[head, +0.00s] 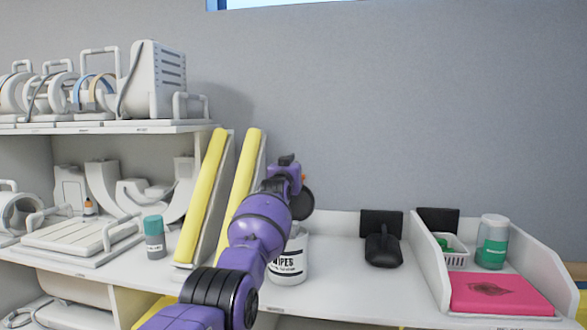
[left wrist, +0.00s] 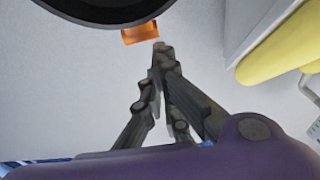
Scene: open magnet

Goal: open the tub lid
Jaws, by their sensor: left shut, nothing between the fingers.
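The white wipes tub (head: 288,266) stands on the counter, partly hidden behind my left arm. A dark round lid (head: 303,205) shows above it, tilted up rather than lying flat; its hinge is hidden. A small orange tab (head: 307,182) shows at the lid's edge. In the left wrist view, the dark lid (left wrist: 100,8) fills the upper left and the orange tab (left wrist: 138,33) sticks out from its rim. My left gripper (head: 288,158) is above the tub, its fingers shut and empty. In the left wrist view its fingertips (left wrist: 158,48) are close to the tab; contact is unclear.
Yellow padded boards (head: 203,200) lean left of the tub. A grey bottle with a teal cap (head: 154,238) stands farther left. A black dispenser (head: 382,245) is to the right, then a white tray (head: 440,278) with a pink pack (head: 500,294) and a green-labelled container (head: 492,244).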

